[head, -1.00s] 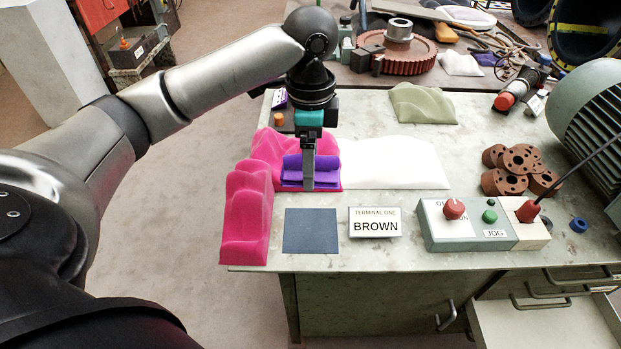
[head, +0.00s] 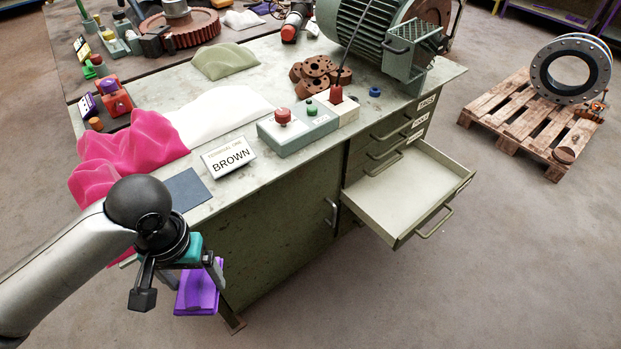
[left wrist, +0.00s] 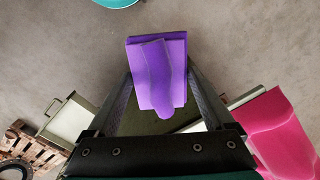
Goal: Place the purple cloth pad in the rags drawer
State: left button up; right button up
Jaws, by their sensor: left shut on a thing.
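The purple cloth pad (head: 198,294) hangs in my left gripper (head: 192,272), in front of the bench's left end and clear of it. In the left wrist view the pad (left wrist: 154,76) sits between the two fingers, which are shut on it. An open, empty drawer (head: 405,195) sticks out from the right of the bench's front, well to the right of the gripper. Shut drawers (head: 392,135) with small labels are above it; the top label seems to read RAGS. The open drawer's own label cannot be read. My right gripper is not in view.
Pink cloth (head: 135,145), white cloth (head: 215,113) and a blue-grey mat (head: 186,190) lie on the bench, with a BROWN sign (head: 229,156) and a control box (head: 300,128). A wooden pallet (head: 530,125) stands at right.

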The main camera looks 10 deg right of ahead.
aim_at(402, 186)
jog(key=i+l, duration=0.15)
jog(key=l, duration=0.25)
jog(key=i+l, duration=0.15)
jog(key=l, duration=0.2)
jog(key=i+l, duration=0.15)
jog(key=l, duration=0.25)
jog(key=i+l, duration=0.15)
jog(key=l, duration=0.2)
jog(key=i+l, duration=0.15)
jog(key=l, duration=0.25)
jog(key=i+l, duration=0.15)
jog(key=l, duration=0.2)
jog(key=i+l+z, duration=0.1)
jog(key=l, duration=0.3)
jog(key=i+l, duration=0.25)
jog(key=i, duration=0.25)
